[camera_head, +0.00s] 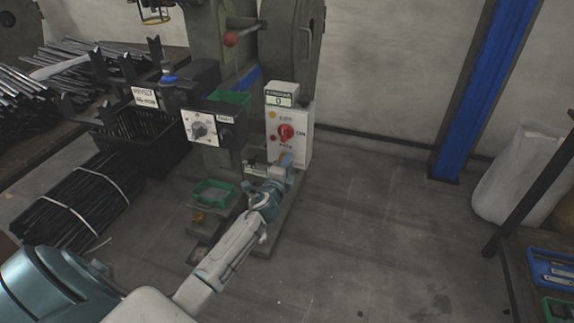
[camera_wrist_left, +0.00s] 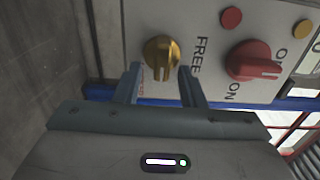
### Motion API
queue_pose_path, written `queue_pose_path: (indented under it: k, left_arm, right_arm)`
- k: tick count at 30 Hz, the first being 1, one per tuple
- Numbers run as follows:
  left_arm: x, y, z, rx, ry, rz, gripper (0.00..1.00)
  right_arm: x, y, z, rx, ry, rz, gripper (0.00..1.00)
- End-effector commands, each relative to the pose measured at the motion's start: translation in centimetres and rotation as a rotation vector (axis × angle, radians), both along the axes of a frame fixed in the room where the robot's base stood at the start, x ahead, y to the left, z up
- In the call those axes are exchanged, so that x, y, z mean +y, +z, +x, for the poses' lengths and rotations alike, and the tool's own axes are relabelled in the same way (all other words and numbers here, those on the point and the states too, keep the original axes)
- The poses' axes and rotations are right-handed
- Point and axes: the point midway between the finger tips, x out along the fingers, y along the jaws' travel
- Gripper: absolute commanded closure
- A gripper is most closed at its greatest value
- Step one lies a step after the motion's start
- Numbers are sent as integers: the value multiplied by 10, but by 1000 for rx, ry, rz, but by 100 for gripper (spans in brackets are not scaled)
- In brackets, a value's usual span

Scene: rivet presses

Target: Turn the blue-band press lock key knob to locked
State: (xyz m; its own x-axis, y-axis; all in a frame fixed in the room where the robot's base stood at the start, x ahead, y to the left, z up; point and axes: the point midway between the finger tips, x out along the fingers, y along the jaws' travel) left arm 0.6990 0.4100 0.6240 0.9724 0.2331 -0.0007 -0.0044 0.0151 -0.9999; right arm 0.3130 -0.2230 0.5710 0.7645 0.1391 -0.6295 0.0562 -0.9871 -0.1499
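The lock key knob is a yellow-gold knob (camera_wrist_left: 160,53) on a pale panel, near the printed word FREE, in the left wrist view. In the head view the control box (camera_head: 303,128) is on the right side of the press with the blue band (camera_head: 248,78). My left gripper (camera_head: 286,163) is at the lower part of that box and hides much of the knob there. In the left wrist view my left gripper (camera_wrist_left: 160,80) is open, one finger on each side of the knob's near part. I cannot tell whether the fingers touch it. My right gripper is out of view.
A red rotary knob (camera_wrist_left: 253,62) marked ON sits right beside the yellow one, also in the head view (camera_head: 286,133). A second panel with a grey dial (camera_head: 199,129) is to the left. A green tray (camera_head: 214,194) is below.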

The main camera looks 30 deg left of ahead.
Motion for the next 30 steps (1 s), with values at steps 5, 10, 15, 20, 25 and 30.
queue_pose_path:
  k: [5, 10, 15, 20, 25, 30]
  left_arm:
    - [0, 0, -2, 0, 0, 0, 64]
    - [-4, -1, -20, 1, 0, 0, 64]
    - [-13, -1, -53, 2, -1, 0, 64]
    - [-20, -1, -81, 1, -1, 0, 64]
    - [-24, -1, -99, 0, -1, 0, 64]
    - [-26, 0, -105, 0, -1, 0, 64]
  right_arm:
    - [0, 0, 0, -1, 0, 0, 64]
    - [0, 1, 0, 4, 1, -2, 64]
    - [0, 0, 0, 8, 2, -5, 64]
    - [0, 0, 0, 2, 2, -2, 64]
    - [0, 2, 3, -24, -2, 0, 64]
    - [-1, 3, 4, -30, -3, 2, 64]
